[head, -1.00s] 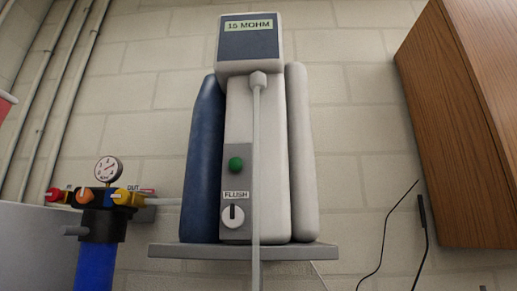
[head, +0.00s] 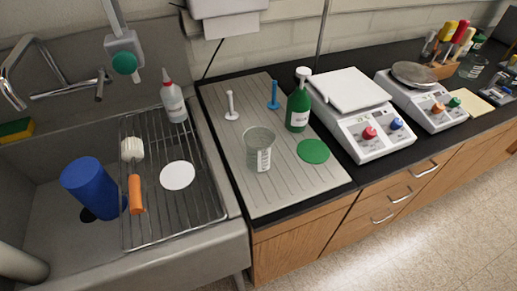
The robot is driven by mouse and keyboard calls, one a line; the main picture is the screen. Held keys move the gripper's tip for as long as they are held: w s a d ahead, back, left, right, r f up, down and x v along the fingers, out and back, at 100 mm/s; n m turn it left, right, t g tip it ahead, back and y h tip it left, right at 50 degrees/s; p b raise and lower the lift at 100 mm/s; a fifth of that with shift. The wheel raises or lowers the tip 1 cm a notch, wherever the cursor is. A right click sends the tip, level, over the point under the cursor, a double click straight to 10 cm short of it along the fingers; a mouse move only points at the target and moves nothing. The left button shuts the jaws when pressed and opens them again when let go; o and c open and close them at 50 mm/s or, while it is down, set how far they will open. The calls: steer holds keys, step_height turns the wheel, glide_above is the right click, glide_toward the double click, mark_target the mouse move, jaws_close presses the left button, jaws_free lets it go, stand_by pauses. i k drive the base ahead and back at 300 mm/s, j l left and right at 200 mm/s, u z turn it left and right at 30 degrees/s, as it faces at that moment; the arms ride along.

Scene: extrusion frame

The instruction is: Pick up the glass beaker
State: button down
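The glass beaker (head: 259,150) stands upright on the grey ridged draining board (head: 285,200) right of the sink. It is clear, with white markings on its front, and looks empty. A green round disc (head: 313,151) lies just to its right, apart from it. A green pump bottle (head: 298,104) stands behind it to the right. Nothing covers the beaker from this view. My gripper is not in view.
The sink (head: 50,180) at left holds a wire rack (head: 208,205), a blue cup (head: 90,187) and an orange-handled brush (head: 136,190). White and blue pegs stand behind the beaker. Open floor (head: 430,240) lies in front of the cabinets.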

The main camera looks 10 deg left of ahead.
mark_target(260, 141)
steer(key=j+u, duration=0.95)
steer(key=i+l, duration=0.05)
steer(key=l, duration=0.05)
